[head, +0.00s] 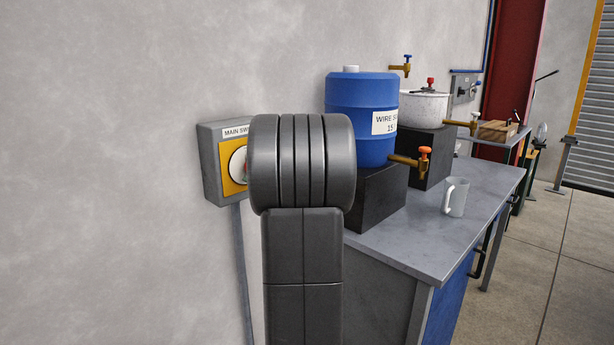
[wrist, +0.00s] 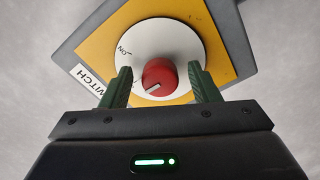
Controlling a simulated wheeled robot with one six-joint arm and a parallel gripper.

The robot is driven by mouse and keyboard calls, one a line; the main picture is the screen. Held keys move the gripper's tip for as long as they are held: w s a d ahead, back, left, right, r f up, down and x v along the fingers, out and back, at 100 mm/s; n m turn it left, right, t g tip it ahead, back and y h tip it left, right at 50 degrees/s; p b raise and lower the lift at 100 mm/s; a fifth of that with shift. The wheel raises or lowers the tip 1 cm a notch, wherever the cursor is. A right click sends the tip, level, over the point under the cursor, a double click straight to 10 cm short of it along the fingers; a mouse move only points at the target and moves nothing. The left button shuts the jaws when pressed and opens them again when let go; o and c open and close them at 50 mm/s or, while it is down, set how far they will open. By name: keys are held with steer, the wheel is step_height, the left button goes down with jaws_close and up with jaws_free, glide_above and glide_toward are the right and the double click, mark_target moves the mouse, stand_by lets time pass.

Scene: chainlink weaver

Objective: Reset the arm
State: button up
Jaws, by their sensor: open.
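In the wrist view my gripper (wrist: 161,88) is open. Its two green fingers stand apart, one on either side of the red knob (wrist: 159,76) in the picture. I cannot tell whether they touch it. The knob sits on a white round dial with an ON mark, on the yellow plate of the grey main switch box (wrist: 88,32). In the head view the switch box (head: 211,165) is on the wall. My dark arm covers its right part and most of the dial, and my gripper is hidden there.
Right of my arm stands a grey bench (head: 425,235). On it are a blue drum (head: 350,100) with an orange-handled tap (head: 424,160), a white pot (head: 425,108) on a black block, and a grey mug (head: 456,198). The floor (head: 545,265) at the right is clear.

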steer(key=v, duration=1.4)
steer(key=x, duration=1.4)
steer(key=shift+w+a+r, duration=0.1)
steer(key=shift+a, duration=0.1)
steer(key=s+d+m+p, duration=0.5)
steer(key=m+p, duration=0.7)
steer(key=p, duration=0.3)
steer(key=shift+s+d, duration=0.2)
